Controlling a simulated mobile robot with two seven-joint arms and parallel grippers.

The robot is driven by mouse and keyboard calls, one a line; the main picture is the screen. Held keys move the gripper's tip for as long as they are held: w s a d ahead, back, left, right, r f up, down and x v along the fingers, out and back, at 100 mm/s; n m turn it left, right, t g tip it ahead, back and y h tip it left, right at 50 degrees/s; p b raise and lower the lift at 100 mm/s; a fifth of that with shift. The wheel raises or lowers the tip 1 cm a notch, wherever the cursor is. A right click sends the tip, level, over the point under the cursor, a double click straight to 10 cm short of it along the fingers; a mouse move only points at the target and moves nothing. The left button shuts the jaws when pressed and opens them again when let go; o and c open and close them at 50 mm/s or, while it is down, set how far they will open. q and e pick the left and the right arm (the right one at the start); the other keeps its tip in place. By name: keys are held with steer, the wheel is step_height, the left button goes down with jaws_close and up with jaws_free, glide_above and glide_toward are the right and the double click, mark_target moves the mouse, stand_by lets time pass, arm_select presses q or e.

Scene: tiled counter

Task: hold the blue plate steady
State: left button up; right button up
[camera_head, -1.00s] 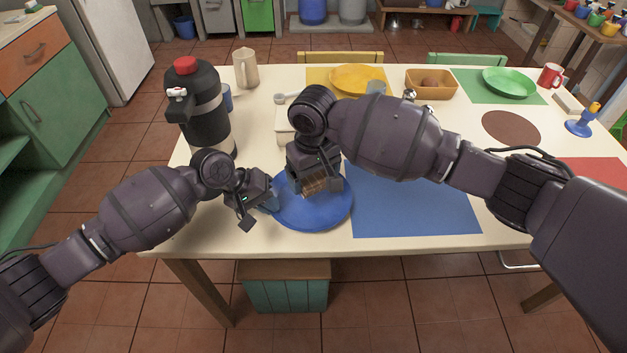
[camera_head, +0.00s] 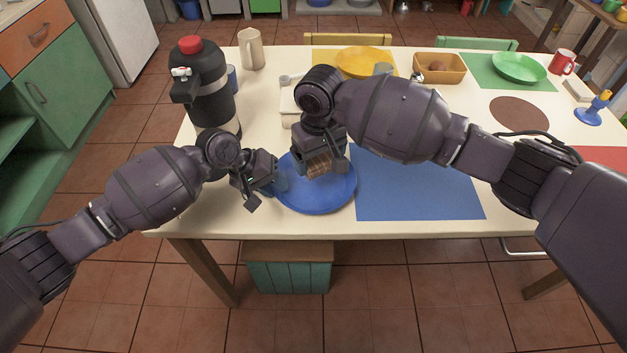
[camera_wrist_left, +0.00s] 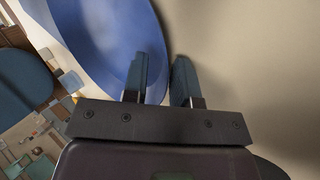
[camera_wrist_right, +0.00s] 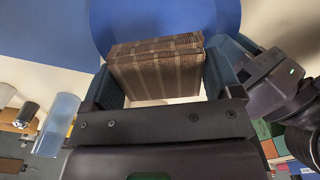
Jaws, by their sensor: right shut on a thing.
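The blue plate (camera_head: 335,198) lies near the table's front edge, partly hidden by both grippers. My left gripper (camera_head: 274,183) is at the plate's left rim. In the left wrist view its two fingers (camera_wrist_left: 162,65) stand apart, one over the plate (camera_wrist_left: 105,40) and one just outside its rim, with a gap between them. Contact with the rim is not clear. Whether the block touches the plate cannot be told.
A blue mat (camera_head: 420,190) lies right of the plate. A black flask with a red top (camera_head: 205,95) stands behind my left gripper. A beige jug (camera_head: 251,50), a yellow plate (camera_head: 363,62) and a brown tray (camera_head: 452,66) are farther back. The table's front edge is close.

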arm_select(q)
steer(key=shift+a+f, duration=0.25)
steer(key=shift+a, duration=0.05)
